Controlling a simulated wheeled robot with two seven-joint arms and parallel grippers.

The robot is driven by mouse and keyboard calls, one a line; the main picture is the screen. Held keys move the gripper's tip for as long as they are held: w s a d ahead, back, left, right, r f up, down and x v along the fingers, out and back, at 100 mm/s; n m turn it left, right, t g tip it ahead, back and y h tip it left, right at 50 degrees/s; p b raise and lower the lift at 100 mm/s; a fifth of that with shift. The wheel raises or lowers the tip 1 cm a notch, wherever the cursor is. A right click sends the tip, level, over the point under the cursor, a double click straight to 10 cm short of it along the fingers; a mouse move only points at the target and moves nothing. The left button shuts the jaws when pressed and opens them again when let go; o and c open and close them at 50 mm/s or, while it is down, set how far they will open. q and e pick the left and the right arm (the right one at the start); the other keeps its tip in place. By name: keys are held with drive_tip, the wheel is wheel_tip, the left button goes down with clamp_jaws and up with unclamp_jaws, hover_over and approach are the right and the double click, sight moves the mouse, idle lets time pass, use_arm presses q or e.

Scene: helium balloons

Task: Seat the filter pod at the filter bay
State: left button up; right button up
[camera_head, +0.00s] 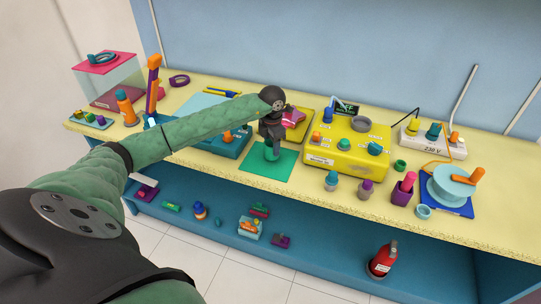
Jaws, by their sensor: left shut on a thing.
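My left arm reaches across the bench from the left. Its dark gripper (272,146) points down over a flat green square (284,164) near the front of the bench. It is shut on a small teal rounded piece (272,156), of which only the lower part shows below the fingers. This piece may be the filter pod. I cannot tell whether it touches the green square. No label marks the filter bay clearly. A yellow box (318,160) with a grey ring (361,124) and several knobs on top stands just right. My right gripper is not in view.
A pink star-shaped piece (294,117) lies on a yellow panel just behind the gripper. A teal box (226,146) is on its left. Small bottles and a reel (452,186) stand to the right. The lower shelf holds a red extinguisher (382,260).

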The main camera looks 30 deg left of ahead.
use_arm(q)
drive_tip(key=shift+r, duration=1.6)
